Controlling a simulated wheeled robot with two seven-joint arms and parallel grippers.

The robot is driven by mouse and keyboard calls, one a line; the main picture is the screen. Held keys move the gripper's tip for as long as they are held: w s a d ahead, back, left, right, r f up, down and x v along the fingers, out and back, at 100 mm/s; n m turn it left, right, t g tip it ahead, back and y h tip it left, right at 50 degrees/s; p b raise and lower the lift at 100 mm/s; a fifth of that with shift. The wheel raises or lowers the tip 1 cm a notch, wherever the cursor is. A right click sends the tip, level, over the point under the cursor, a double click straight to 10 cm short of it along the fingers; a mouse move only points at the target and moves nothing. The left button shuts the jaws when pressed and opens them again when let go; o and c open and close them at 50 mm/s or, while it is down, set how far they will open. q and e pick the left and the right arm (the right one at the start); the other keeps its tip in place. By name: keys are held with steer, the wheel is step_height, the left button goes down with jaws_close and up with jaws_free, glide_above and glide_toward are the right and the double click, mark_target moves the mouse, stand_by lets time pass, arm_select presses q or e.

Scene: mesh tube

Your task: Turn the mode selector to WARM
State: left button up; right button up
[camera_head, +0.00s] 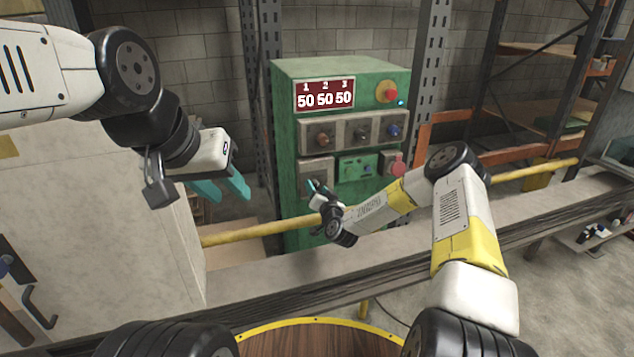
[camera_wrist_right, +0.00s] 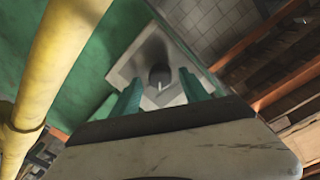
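A green control cabinet (camera_head: 292,110) stands ahead with knobs on its front. A grey plate (camera_head: 316,167) is at its lower left. In the right wrist view, a grey plate (camera_wrist_right: 130,68) carries a dark round knob (camera_wrist_right: 158,73) with a white pointer mark; I take this as the mode selector. No WARM label is readable. My right gripper (camera_head: 317,187) is in front of the lower left plate. In the wrist view its teal fingers (camera_wrist_right: 160,90) are apart, one either side of the knob, with no clear contact. My left gripper (camera_head: 224,190) is open and empty, left of the cabinet.
The cabinet has a red display (camera_head: 324,95) reading 50 50 50, a red button (camera_head: 387,91), a row of three knobs (camera_head: 361,131), a small green panel (camera_head: 357,167) and a red socket (camera_head: 393,164). A yellow rail (camera_head: 245,232) passes in front of the cabinet.

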steer(key=v, duration=0.7)
steer(key=shift+s, duration=0.4)
steer(key=shift+d, duration=0.1)
steer(key=s+d+r+n+g+h, duration=0.1)
steer(key=s+d+r+n+g, duration=0.1)
steer(key=s+r, duration=0.35)
steer(key=s+d+r+n+g, duration=0.2)
steer(key=r+g, duration=0.1)
steer(key=r, duration=0.5)
steer(key=s+d+r+n+g+h, duration=0.1)
steer(key=s+d+r+n+g, duration=0.15)
steer(key=r, duration=0.45)
steer(key=s+d+r+m+g, duration=0.1)
steer(key=s+r, duration=0.2)
steer(key=s, duration=0.6)
steer(key=s+d+r+g, duration=0.1)
steer(key=s+d+r, duration=0.1)
steer(key=s, duration=0.8)
steer(key=s+d+r+m+g, duration=0.1)
steer(key=s+r, duration=0.3)
steer(key=s, duration=0.6)
steer(key=shift+d+r+m+h, duration=0.3)
steer(key=shift+d+r+m, duration=0.05)
steer(key=shift+d+r, duration=0.05)
